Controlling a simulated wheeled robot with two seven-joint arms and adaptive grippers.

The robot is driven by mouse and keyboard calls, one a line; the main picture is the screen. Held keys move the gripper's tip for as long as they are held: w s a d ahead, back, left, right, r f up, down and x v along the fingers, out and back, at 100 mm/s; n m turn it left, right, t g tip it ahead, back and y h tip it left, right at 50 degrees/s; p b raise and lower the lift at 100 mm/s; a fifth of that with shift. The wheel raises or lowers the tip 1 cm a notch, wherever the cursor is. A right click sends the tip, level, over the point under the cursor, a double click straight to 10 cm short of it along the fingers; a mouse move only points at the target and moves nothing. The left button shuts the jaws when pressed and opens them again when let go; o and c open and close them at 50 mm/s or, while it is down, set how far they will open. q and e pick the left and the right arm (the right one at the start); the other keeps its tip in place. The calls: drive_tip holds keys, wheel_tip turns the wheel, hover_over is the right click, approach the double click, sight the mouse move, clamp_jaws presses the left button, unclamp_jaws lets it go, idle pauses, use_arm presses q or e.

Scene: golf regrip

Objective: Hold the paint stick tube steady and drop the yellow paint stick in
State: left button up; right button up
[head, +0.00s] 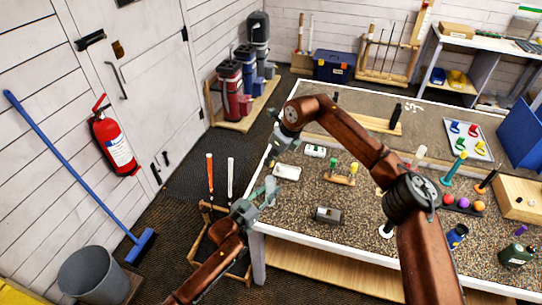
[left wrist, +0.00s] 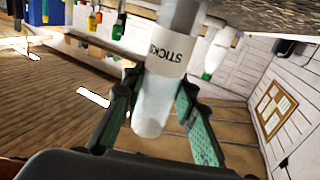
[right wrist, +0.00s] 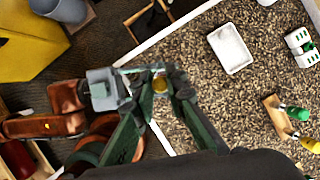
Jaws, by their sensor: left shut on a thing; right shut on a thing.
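A clear tube (left wrist: 152,122) with a white label reading "STICKS" is between the fingers of my left gripper (left wrist: 158,84), which is shut on it. In the head view my left gripper (head: 262,194) is just past the table's left corner. My right gripper (right wrist: 160,84) is shut on the yellow paint stick (right wrist: 160,86), seen nearly end-on as a small yellow round. In the head view my right gripper (head: 273,154) is above the left one, near the table's left edge. Whether the stick is inside the tube or above it, I cannot tell.
A wooden stick holder (head: 341,180) with green- and yellow-topped sticks stands on the gravelly tabletop. A wooden rack (head: 205,250) with golf clubs stands on the floor beside the table.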

sight(267, 180)
drive_tip(key=shift+s+f, duration=0.1)
drive_tip(key=shift+f, duration=1)
drive_tip(key=shift+f, duration=0.2)
drive_tip(key=shift+f, duration=2.75)
drive_tip(key=o, duration=0.8)
drive_tip(key=shift+f, duration=0.1)
drive_tip(key=shift+o, duration=0.2)
drive_tip(key=v, duration=1.2)
drive_tip(key=shift+a, duration=0.15)
